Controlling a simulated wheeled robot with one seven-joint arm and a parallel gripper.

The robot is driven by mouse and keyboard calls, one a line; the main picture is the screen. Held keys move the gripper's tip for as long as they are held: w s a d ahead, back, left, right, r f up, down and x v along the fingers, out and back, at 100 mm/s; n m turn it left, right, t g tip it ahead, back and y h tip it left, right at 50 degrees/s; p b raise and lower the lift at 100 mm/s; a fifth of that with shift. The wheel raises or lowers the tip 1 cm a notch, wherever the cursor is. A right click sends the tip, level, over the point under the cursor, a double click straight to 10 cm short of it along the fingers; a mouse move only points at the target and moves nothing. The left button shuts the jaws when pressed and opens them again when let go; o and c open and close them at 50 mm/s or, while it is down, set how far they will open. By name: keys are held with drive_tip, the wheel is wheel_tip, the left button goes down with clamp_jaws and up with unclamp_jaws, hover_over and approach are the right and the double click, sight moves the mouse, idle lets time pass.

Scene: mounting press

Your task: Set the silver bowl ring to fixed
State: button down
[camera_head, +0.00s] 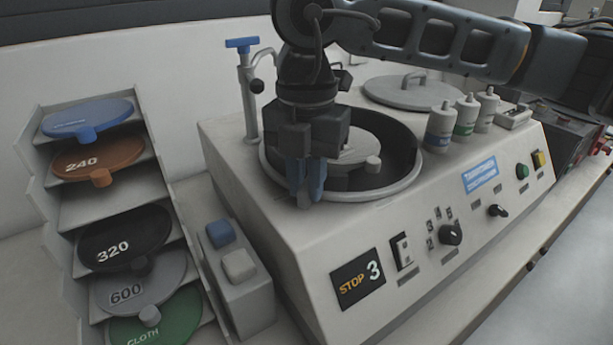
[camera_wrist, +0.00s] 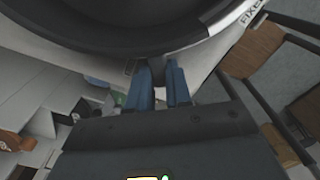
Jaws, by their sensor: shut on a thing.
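The silver bowl ring (camera_head: 396,190) runs around the dark bowl (camera_head: 400,150) on top of the press. In the wrist view, part of the ring (camera_wrist: 222,22) curves across the top, with lettering that looks like "FIXED" (camera_wrist: 251,14) at the upper right. My gripper (camera_head: 305,198) points down at the ring's front left edge. In the wrist view, my gripper's (camera_wrist: 164,72) blue fingers close on a small part at the ring's edge. The fingers mostly hide that part, and I cannot make out its shape.
A grey disc with a knob (camera_head: 372,164) sits inside the bowl. A tap with a blue handle (camera_head: 243,44) stands behind left. Bottles (camera_head: 439,128) and a round lid (camera_head: 405,92) are on the machine top. A rack of labelled discs (camera_head: 125,238) stands at left.

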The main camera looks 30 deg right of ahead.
sight(342, 208)
drive_tip(key=shift+s+d+f+n+b, duration=0.2)
drive_tip(key=shift+s+d+n+b, duration=0.1)
drive_tip(key=shift+b, duration=0.5)
drive_tip(key=s+d+n+b, duration=0.2)
drive_tip(key=s+d+b, duration=0.1)
drive_tip(key=b, duration=0.2)
drive_tip(key=shift+f+n+b, duration=0.1)
drive_tip(key=shift+n+b, duration=0.3)
drive_tip(key=shift+s+d+n+b, duration=0.35)
drive_tip(key=shift+d+n+b, duration=0.25)
drive_tip(key=shift+b, duration=0.1)
drive_tip(key=shift+s+d+r, duration=0.2)
drive_tip(key=shift+r, duration=0.15)
drive_tip(key=c, duration=1)
unclamp_jaws()
drive_tip(key=shift+c, duration=0.2)
